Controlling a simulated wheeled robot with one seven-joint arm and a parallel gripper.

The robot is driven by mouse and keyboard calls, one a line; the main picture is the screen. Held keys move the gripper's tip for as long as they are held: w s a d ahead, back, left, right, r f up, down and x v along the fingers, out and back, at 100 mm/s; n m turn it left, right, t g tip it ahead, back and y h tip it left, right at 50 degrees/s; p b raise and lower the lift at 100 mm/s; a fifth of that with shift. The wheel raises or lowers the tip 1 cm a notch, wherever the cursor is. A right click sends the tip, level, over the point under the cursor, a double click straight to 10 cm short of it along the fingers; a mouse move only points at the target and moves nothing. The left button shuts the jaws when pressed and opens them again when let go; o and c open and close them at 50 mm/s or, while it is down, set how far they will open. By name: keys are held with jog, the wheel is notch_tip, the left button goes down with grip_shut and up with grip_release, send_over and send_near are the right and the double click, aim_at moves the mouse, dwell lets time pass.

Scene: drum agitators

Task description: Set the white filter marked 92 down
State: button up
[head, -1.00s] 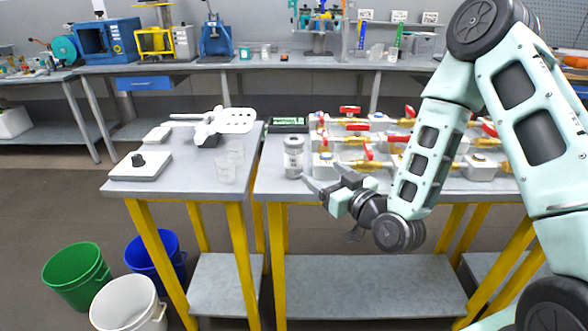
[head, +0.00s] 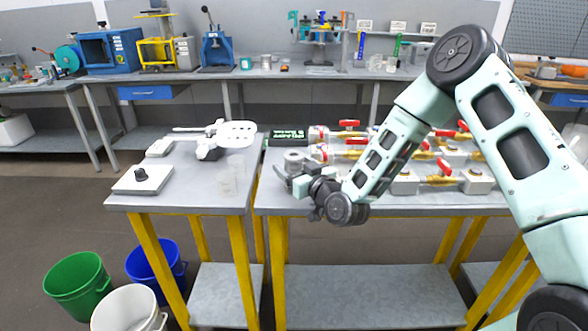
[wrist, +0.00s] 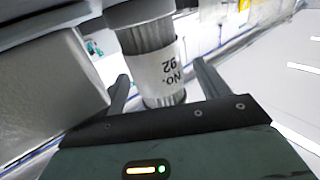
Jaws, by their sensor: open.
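The white filter marked 92 (wrist: 153,48) is a grey-and-white cylinder with a "NO. 92" label that reads upside down in the wrist view. In the head view its top (head: 294,156) shows near the left front of the right table (head: 330,203), and my gripper hides its lower part. My gripper (head: 287,178) is open, with one finger on each side of the filter. The wrist view also shows the gripper (wrist: 160,76) around it. I cannot tell whether either finger touches it.
Valve assemblies with red handles (head: 349,123) fill the table to the right. A black display with green text (head: 287,134) stands behind the filter. Buckets (head: 77,286) stand on the floor.

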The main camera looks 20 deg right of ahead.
jog(key=shift+w+a, duration=0.1)
jog(key=shift+w, duration=0.1)
jog(key=c, duration=1.1)
jog(key=shift+r, duration=0.15)
jog(key=shift+c, duration=0.2)
